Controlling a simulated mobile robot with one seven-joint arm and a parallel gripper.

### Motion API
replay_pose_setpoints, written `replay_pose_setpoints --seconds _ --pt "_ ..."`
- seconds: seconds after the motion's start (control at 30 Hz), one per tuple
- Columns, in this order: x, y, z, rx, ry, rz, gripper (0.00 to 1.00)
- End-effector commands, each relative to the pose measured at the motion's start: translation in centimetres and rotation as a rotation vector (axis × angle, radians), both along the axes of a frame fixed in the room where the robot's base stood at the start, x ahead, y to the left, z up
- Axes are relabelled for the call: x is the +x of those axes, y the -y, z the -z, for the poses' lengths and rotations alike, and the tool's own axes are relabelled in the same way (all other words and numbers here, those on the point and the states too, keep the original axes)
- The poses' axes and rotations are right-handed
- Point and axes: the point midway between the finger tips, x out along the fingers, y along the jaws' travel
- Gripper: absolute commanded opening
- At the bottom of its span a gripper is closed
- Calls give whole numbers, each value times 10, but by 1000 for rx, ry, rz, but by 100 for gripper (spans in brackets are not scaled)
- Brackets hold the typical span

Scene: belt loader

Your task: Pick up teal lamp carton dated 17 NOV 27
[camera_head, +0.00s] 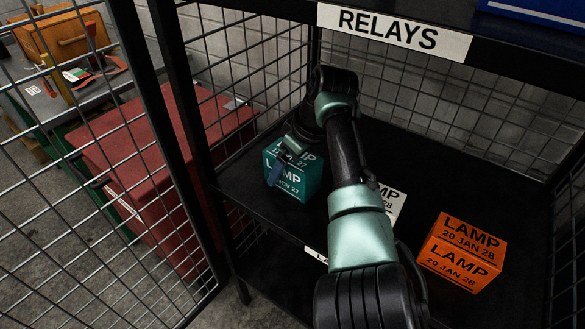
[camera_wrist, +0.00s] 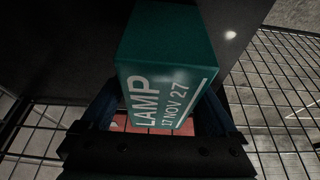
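The teal lamp carton (camera_head: 296,182) stands near the left end of the shelf, partly covered by my arm. In the wrist view the carton (camera_wrist: 165,70) reads LAMP, 17 NOV 27. My gripper (camera_head: 277,170) is at the carton's left front side. In the wrist view my gripper (camera_wrist: 160,108) has its dark blue fingers spread on either side of the carton's labelled end, with a gap showing beside the right finger. The carton appears to rest on the shelf.
An orange lamp carton (camera_head: 462,252) dated 20 JAN 28 stands at the right. A white carton (camera_head: 391,201) is partly hidden behind my arm. The RELAYS shelf (camera_head: 396,31) lies above. Wire mesh (camera_head: 245,60) closes the left side; a red box (camera_head: 160,165) stands outside.

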Motion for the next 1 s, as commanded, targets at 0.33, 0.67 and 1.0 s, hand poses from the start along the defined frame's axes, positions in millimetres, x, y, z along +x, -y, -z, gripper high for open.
replay_pose_setpoints --seconds 0.33,0.67,1.0 --pt "0 0 0 0 0 0 30" --pt "0 0 -1 0 2 -1 11" --pt "1 0 -30 2 4 0 11"
